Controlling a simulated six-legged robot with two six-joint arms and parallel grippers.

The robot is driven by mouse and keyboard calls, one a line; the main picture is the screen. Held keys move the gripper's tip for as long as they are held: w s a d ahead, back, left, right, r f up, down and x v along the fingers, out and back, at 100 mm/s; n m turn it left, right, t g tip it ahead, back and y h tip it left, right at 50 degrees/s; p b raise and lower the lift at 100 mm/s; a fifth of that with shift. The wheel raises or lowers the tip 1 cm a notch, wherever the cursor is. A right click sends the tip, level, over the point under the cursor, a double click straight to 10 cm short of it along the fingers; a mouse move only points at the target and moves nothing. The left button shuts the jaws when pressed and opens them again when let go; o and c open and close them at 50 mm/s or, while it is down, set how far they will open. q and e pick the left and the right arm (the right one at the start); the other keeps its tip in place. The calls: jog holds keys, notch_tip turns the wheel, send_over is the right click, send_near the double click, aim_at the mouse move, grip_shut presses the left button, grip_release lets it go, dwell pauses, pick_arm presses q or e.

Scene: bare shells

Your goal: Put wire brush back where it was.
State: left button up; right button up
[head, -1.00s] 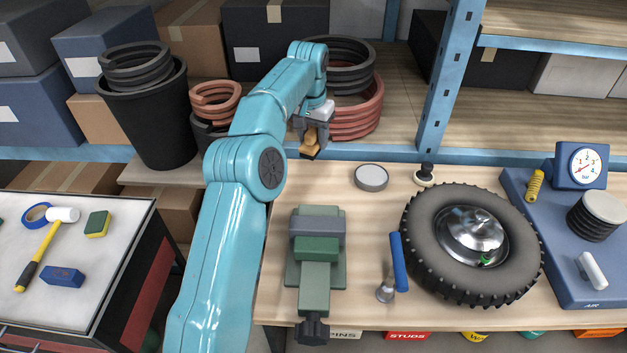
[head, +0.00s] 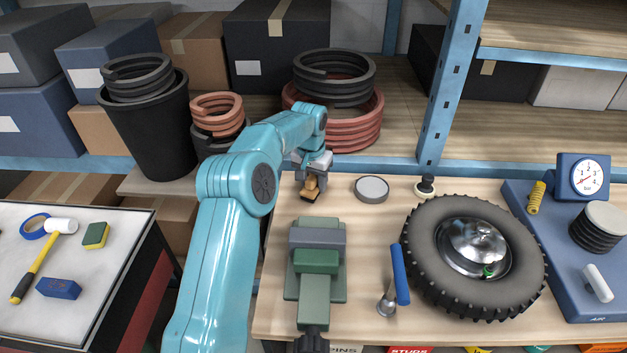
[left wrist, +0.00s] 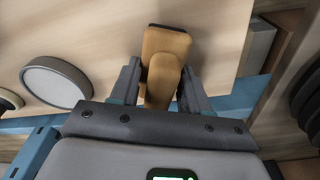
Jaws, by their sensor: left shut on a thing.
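The wire brush (head: 310,190) shows its orange-brown wooden body in my left gripper (head: 313,177). The gripper is shut on it, near the back left part of the workbench, behind the green vise and left of the grey round tin. In the left wrist view the brush (left wrist: 165,62) sits between the two fingers of my left gripper (left wrist: 160,88), with pale bench wood beyond it. Its bristles are hidden, and I cannot tell whether it touches the bench. My right gripper is not in view.
The green vise (head: 316,262), grey tin (head: 371,188), black-knobbed stamp (head: 426,187), blue-handled tool (head: 399,275) and tyre (head: 474,255) stand on the workbench (head: 360,228). A blue shelf post (head: 445,85) rises behind. Bare wood lies between the vise and the tin.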

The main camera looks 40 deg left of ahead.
aim_at(311, 178)
pick_arm(q)
jog(key=o, duration=1)
jog(key=shift+f, duration=0.15)
jog(key=r, duration=0.4)
jog(key=s+r, duration=0.1)
jog(key=r, duration=0.7)
jog(key=shift+s+d+p, duration=0.15)
jog(key=shift+d+p, duration=0.05)
jog(key=shift+p, duration=0.1)
jog(key=shift+r, duration=0.2)
jog(key=shift+s+f, duration=0.1)
jog(key=shift+s, duration=0.05)
